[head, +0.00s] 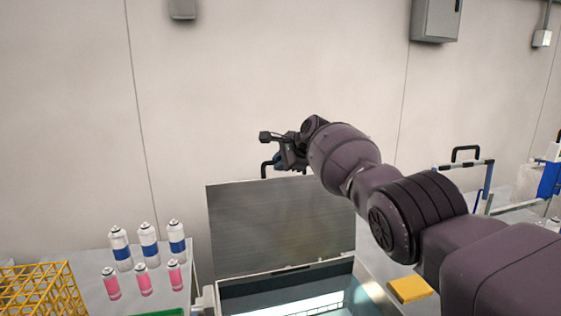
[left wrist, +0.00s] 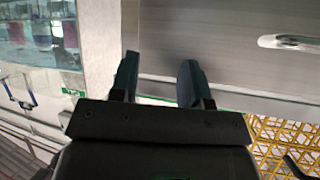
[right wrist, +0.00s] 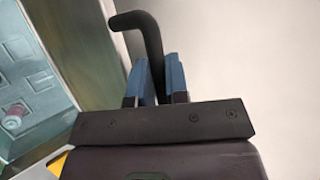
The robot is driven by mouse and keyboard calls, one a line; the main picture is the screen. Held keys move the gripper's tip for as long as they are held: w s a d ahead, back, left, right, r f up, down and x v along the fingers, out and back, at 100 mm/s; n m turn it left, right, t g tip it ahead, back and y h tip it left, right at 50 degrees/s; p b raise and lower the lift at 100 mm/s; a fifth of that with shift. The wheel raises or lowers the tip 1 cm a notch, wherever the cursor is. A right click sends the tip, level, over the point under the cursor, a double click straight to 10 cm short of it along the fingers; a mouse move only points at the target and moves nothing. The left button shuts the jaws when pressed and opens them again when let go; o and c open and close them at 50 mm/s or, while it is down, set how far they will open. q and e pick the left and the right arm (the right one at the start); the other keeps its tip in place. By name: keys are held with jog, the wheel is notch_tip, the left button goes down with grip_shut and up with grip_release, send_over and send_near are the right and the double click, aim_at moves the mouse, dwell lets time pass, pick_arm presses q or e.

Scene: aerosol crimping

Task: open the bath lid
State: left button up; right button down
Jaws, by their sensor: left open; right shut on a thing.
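The bath lid (head: 280,228) is a grey panel standing raised, close to upright, at the back of the bath (head: 235,296). The bath's opening is uncovered below it. A black bar handle (head: 265,168) sits at the lid's top edge. My right gripper (head: 281,162) is at that handle. In the right wrist view the blue fingers (right wrist: 160,80) are shut on the black handle (right wrist: 145,28). My left gripper (left wrist: 162,80) shows only in the left wrist view, open with nothing between its fingers.
Left of the bath, white-and-blue cans (head: 148,245) and pink cans (head: 144,280) stand on a table beside a yellow wire crate (head: 40,290). A yellow block (head: 410,289) lies to the right. A plain wall (head: 260,80) is behind.

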jog(key=shift+w, duration=0.1)
dwell(0.4)
jog(key=c, duration=1.1)
grip_release()
jog(key=shift+c, duration=0.2)
